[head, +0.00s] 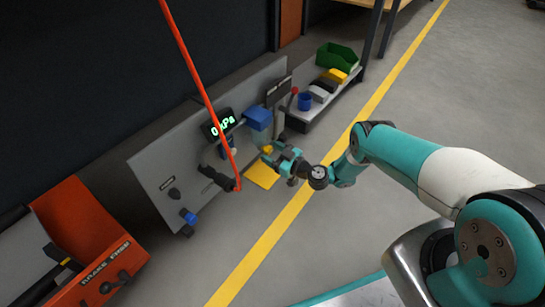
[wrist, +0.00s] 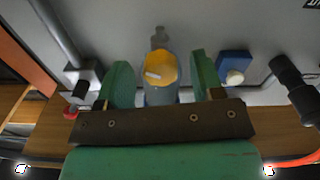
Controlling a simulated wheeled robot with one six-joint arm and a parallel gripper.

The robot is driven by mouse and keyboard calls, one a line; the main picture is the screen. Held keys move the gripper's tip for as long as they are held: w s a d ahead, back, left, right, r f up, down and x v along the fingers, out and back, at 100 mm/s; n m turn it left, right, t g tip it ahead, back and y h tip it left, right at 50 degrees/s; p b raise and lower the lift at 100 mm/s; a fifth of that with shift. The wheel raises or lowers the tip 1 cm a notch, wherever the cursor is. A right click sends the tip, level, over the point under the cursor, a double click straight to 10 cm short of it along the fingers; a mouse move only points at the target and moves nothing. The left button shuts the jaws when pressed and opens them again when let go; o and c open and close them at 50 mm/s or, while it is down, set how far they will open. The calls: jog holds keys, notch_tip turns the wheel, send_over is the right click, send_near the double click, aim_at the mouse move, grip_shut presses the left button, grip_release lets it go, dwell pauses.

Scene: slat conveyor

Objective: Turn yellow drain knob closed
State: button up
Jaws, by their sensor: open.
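The yellow drain knob (wrist: 160,68) shows in the middle of the wrist view, with a pale mark on its face. My gripper (wrist: 161,80) is open, with one green finger on each side of the knob and a visible gap at both sides. In the head view the knob (head: 266,149) is a small yellow spot beside my gripper (head: 272,156) at the panel's lower right. Whether the fingers touch the knob, and how far they reach over it, I cannot tell.
The grey panel (head: 150,180) carries a display reading 0 kPa (head: 223,123), a blue box (head: 258,118) and a dark handle (head: 222,181). A shelf with bins (head: 340,57) stands behind.

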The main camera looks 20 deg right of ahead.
jog(key=shift+a, duration=0.1)
jog(key=c, duration=0.9)
jog(key=m, duration=0.3)
jog(key=shift+m, duration=2.2)
jog(key=o, duration=0.9)
